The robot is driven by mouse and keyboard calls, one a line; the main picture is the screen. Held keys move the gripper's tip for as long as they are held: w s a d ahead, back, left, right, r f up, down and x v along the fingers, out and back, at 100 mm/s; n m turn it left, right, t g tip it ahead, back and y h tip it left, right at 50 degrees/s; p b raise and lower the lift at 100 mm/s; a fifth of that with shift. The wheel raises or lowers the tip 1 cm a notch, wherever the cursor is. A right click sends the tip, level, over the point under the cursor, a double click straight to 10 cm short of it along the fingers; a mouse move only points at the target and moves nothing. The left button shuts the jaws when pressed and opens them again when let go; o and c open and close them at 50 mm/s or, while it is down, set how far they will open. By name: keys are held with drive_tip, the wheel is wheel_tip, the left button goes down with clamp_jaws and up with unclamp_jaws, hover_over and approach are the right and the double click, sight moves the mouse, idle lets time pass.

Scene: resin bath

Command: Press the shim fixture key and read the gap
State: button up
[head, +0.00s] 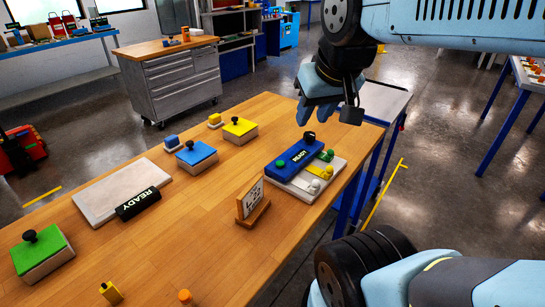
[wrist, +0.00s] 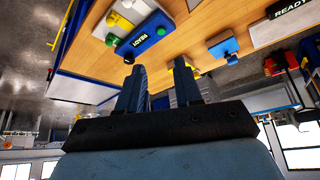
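A blue panel (head: 298,155) marked READY lies on a pale base (head: 290,187) near the table's right edge. It has a green button (head: 280,163) and a black knob (head: 309,136); yellow, green and white parts sit beside it. I cannot tell which part is the shim fixture key, and no gap reading is legible. The panel also shows upside down in the wrist view (wrist: 137,38). My gripper (head: 304,118) hangs above the panel's far end, apart from it. In the wrist view its two fingers (wrist: 160,66) stand apart with nothing between them.
A small card stand (head: 252,201) stands left of the panel. A pale plate (head: 118,190) with a black READY display (head: 138,204) lies further left. Green (head: 42,258), blue (head: 197,158) and yellow (head: 240,130) knobbed blocks stand around. The wooden table's middle is clear.

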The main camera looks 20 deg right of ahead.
clamp_jaws()
idle(1.2)
